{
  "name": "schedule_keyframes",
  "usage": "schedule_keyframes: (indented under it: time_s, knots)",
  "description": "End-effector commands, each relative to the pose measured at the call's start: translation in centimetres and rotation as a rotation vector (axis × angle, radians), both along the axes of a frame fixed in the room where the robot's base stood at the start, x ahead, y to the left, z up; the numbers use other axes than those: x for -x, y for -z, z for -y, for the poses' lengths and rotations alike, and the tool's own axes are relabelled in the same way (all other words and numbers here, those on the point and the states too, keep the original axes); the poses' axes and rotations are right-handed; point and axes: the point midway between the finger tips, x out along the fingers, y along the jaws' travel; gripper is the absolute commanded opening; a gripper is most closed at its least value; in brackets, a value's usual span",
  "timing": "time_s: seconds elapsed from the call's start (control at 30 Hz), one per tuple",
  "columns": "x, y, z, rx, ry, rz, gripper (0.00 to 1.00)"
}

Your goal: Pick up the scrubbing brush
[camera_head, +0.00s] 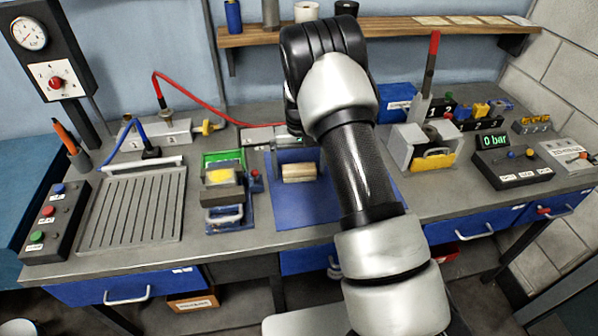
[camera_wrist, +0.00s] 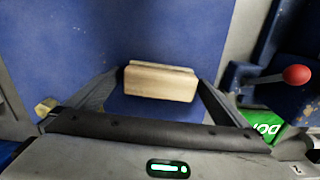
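The scrubbing brush shows as a light wooden block (camera_head: 299,172) lying on a blue mat (camera_head: 290,210) at the middle of the bench. In the wrist view the wooden block (camera_wrist: 161,84) lies across the centre, and its bristles cannot be made out. My gripper (camera_wrist: 160,76) is open, with one dark finger at the left end of the block and one at the right end. I cannot tell whether either finger touches it. In the head view my arm hides part of the mat, and the fingers are not clear.
A green and blue fixture with a lever (camera_head: 225,190) stands close left of the mat. A ribbed grey tray (camera_head: 130,210) lies farther left. A grey block with a tall red-tipped lever (camera_head: 425,140) stands on the right. A wooden shelf (camera_head: 400,27) runs along the back wall.

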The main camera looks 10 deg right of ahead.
Motion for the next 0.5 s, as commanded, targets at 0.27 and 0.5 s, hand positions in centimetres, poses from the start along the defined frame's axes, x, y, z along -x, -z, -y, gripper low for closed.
schedule_keyframes:
  time_s: [0.27, 0.5]
  knots:
    - [-0.02, -0.07, -0.01, 0.000, 0.000, 0.000, 0.57]
    - [-0.05, -0.32, -0.02, 0.000, 0.000, 0.001, 0.57]
